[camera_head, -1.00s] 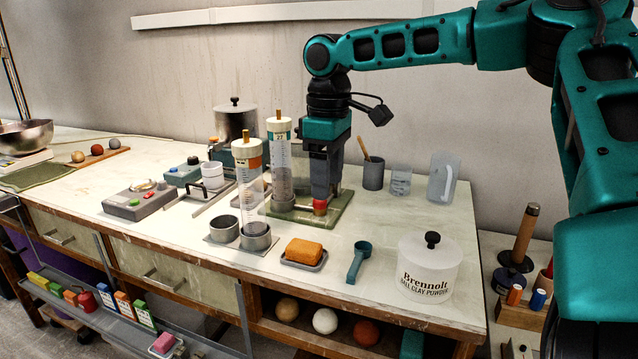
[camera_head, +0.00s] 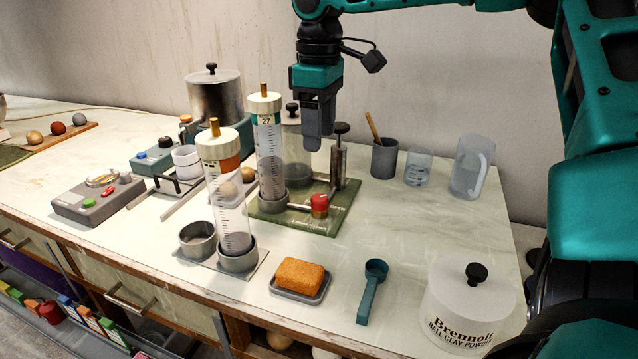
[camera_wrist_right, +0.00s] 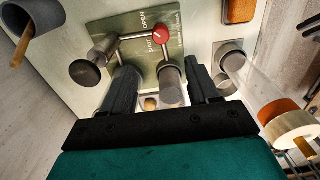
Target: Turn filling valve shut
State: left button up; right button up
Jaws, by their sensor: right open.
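The red valve knob (camera_head: 319,204) sits on pipework at the front of a green base plate (camera_head: 333,220). It also shows in the right wrist view (camera_wrist_right: 160,34), beyond my fingers, with printed labels beside it. My right gripper (camera_head: 318,130) is open and empty, pointing down above and behind the knob, clear of it. A graduated cylinder (camera_head: 270,150) with a white cap stands at the plate's left. My left gripper is not in view.
A black-topped pump post (camera_head: 339,155) rises at the plate's back right. A second graduated cylinder (camera_head: 229,195) stands in front left. An orange sponge (camera_head: 300,274), teal scoop (camera_head: 371,290) and clay powder jar (camera_head: 467,305) lie nearer.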

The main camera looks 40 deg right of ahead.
aim_at(320, 197)
pick_arm(q)
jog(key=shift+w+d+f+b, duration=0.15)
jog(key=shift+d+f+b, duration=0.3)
jog(key=shift+b, duration=0.7)
pick_arm(e)
notch_tip(320, 197, down, 13)
jog(key=shift+s+r, duration=0.1)
jog(key=shift+r, duration=0.05)
jog(key=shift+c, duration=0.2)
